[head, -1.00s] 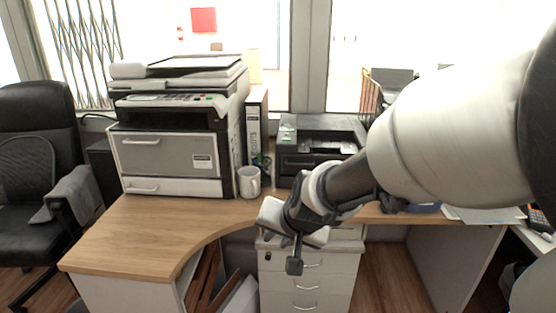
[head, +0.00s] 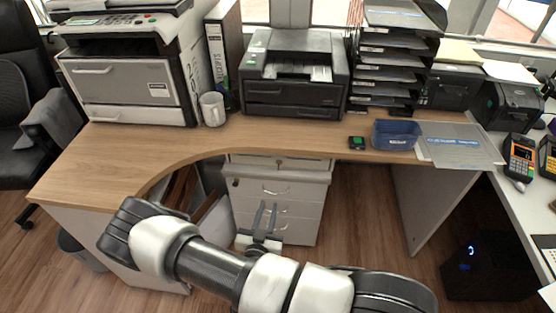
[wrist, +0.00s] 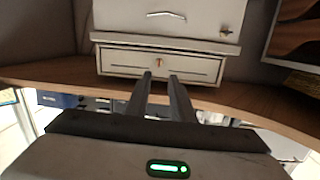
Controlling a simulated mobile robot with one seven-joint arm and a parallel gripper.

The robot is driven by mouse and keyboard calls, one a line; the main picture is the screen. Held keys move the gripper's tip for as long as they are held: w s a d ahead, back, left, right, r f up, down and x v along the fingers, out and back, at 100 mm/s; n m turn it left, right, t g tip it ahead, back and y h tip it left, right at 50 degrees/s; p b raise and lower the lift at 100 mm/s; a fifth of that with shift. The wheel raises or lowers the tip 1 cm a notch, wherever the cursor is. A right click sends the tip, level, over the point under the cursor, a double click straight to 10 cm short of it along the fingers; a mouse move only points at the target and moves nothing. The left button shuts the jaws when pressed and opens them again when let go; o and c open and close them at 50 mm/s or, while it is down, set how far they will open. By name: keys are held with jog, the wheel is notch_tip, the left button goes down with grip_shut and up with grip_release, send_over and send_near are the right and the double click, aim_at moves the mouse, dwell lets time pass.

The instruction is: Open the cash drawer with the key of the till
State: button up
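The shallow cash drawer (head: 305,163) is mounted under the wooden counter, above the white drawer pedestal. Its front looks shut. In the wrist view, where the scene appears upside down, the drawer front (wrist: 120,63) has a small reddish key-like piece (wrist: 160,61) at its middle. I cannot tell how far it is turned. My gripper (head: 266,208) is below and in front of the drawer. It also shows in the wrist view (wrist: 161,77), with its two fingers apart and nothing seen between them. The fingertips point at the reddish piece and appear short of it.
The pedestal (head: 310,205) has handles and a small lock piece (wrist: 226,31). On the counter (head: 160,145) stand a printer (head: 295,95), a mug (head: 212,108), a blue tray (head: 397,134) and a small dark green-marked item (head: 357,142).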

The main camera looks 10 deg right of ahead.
jog(key=w+d+b, duration=0.1)
jog(key=w+d, duration=0.2)
jog(key=w, duration=0.5)
jog(key=w+d+n+t, duration=0.1)
jog(key=w+d, duration=0.2)
jog(key=w, duration=0.4)
jog(key=shift+w+d+r+t+y+b, duration=0.2)
jog(key=shift+w+r+t+y+b, duration=0.1)
jog(key=shift+w+y+b, duration=0.1)
jog(key=shift+c, duration=0.4)
grip_shut()
